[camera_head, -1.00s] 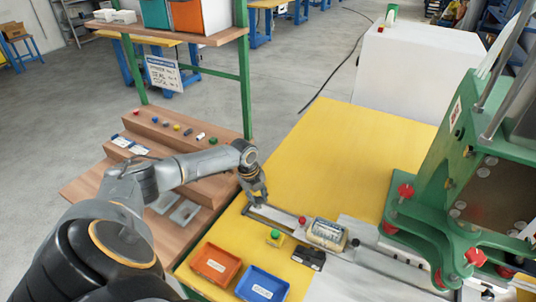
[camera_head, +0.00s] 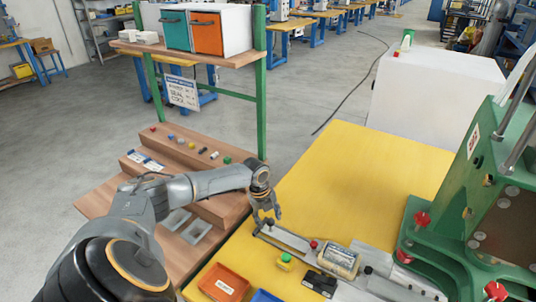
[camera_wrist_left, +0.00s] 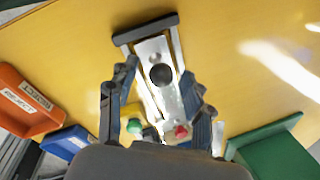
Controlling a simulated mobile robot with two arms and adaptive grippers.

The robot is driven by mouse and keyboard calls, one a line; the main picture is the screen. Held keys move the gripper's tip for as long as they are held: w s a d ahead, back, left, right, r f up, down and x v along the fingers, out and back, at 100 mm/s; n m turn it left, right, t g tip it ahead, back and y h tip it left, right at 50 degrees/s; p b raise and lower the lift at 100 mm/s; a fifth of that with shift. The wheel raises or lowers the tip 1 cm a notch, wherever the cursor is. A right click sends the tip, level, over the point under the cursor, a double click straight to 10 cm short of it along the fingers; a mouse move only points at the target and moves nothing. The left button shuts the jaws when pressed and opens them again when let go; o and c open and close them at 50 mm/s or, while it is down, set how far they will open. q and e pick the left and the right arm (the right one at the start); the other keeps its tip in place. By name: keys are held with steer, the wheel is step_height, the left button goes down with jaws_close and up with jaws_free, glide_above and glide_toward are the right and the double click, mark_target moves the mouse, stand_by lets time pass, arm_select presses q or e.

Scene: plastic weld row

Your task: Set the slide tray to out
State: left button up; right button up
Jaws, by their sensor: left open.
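In the head view the slide's rail (camera_head: 285,238) runs from below my left gripper (camera_head: 266,214) right toward the green press. A whitish cylindrical part (camera_head: 341,262) sits in a holder along this line. In the left wrist view my open left gripper (camera_wrist_left: 160,78) has one finger on each side of the knob, with gaps. I cannot tell its height above the plate. My right gripper is not in view.
A green press (camera_head: 470,200) stands at the right. A green button (camera_head: 286,257), a red knob (camera_head: 313,244) and a black box (camera_head: 320,283) are close to the slide. An orange reject bin (camera_head: 222,284) and a blue bin (camera_head: 264,296) are in front. The yellow tabletop (camera_head: 350,170) behind is clear.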

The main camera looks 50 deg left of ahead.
arm_select(q)
step_height(320, 180, up, 11)
steer(key=s+a, duration=0.1)
steer(key=s, duration=0.1)
steer(key=shift+s, duration=0.15)
stand_by(0.6)
